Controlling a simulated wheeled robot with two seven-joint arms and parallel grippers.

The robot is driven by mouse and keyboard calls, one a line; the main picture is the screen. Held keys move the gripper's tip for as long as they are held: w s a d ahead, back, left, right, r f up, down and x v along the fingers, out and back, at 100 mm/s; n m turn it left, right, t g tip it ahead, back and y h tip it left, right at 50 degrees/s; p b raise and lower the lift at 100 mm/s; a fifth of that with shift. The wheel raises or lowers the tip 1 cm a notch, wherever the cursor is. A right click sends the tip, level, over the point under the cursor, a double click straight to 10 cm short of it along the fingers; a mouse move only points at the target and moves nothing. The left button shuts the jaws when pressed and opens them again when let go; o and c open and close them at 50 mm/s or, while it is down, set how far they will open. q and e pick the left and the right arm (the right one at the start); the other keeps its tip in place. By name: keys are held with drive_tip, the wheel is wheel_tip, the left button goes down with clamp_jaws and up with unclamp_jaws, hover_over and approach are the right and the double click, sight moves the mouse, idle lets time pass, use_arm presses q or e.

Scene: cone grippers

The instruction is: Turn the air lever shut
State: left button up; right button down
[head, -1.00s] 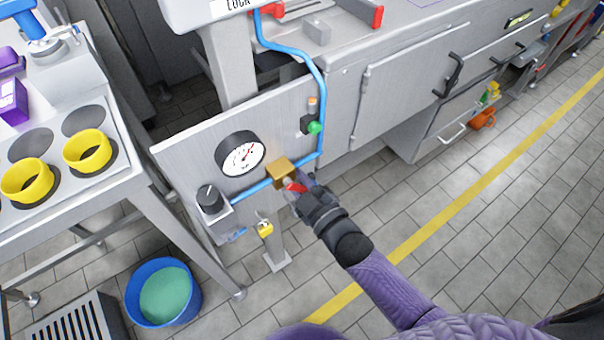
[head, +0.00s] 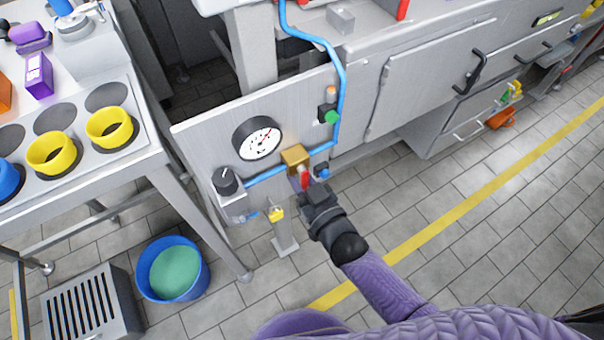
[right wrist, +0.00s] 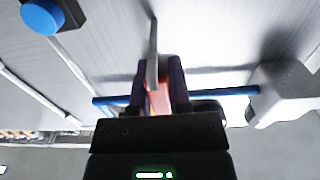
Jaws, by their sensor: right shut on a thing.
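The air lever (head: 305,178) is a small red handle below a brass valve block (head: 295,158) on the blue air pipe, low on the grey panel. It slants down and slightly right from the block in the head view. My right gripper (head: 307,184) is shut on the lever, coming from the lower right. In the right wrist view the red lever (right wrist: 159,98) lies between the two dark fingers, mostly hidden by them. A round pressure gauge (head: 257,138) sits above left of the valve. My left gripper is not in view.
A black knob (head: 225,181) is left of the valve and a green button (head: 332,117) above right. A blue knob (head: 322,170) is close to my right gripper. A yellow-topped post (head: 283,235) and a blue bucket (head: 172,270) stand below.

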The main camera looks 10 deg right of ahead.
idle(0.5)
drive_tip(key=c, duration=0.6)
unclamp_jaws()
drive_tip(key=shift+o, duration=0.2)
drive_tip(key=p+v, duration=0.3)
drive_tip(key=v, duration=0.7)
